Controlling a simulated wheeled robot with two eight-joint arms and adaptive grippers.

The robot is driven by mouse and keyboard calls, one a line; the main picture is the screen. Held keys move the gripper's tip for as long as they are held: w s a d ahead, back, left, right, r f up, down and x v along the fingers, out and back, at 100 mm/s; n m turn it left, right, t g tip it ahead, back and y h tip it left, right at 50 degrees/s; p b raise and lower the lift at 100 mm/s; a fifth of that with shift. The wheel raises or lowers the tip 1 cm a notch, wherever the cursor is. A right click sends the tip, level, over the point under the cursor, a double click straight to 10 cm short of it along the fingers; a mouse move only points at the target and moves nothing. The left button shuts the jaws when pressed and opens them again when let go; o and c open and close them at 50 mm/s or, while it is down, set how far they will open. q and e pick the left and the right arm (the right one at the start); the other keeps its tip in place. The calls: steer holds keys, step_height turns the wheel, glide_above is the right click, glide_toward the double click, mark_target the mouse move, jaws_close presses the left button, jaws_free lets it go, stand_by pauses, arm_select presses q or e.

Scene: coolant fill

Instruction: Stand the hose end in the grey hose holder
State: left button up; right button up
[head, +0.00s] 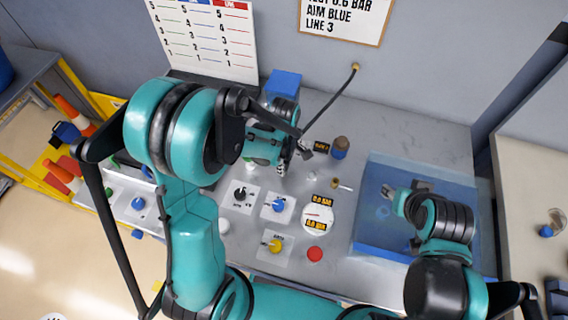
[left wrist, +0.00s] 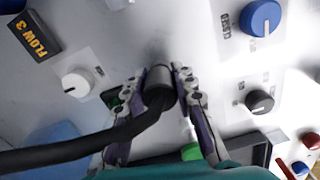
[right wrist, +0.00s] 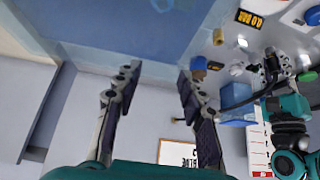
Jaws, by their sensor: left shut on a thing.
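The black hose (head: 333,103) runs from a brass fitting on the back wall down to my left gripper (head: 283,168). In the left wrist view my left gripper (left wrist: 162,72) is shut on the dark hose end (left wrist: 160,88), one finger on each side. The hose (left wrist: 75,150) trails off to the lower left there. The hose end is over the pale panel, but I cannot tell whether it touches anything below. I cannot make out the grey hose holder. My right gripper (right wrist: 157,76) is open and empty above the blue tray (head: 375,240).
Around my left gripper are a blue knob (head: 279,205), a black knob (head: 240,194), a yellow knob (head: 275,245), a gauge (head: 318,216) and a red button (head: 315,254). The bench's back right is clear.

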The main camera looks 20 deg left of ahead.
arm_select(q)
steer(key=shift+f+b, duration=0.65)
steer(key=shift+f, duration=0.05)
steer(key=o, duration=1)
steer(key=shift+r, duration=0.1)
step_height(320, 180, up, 12)
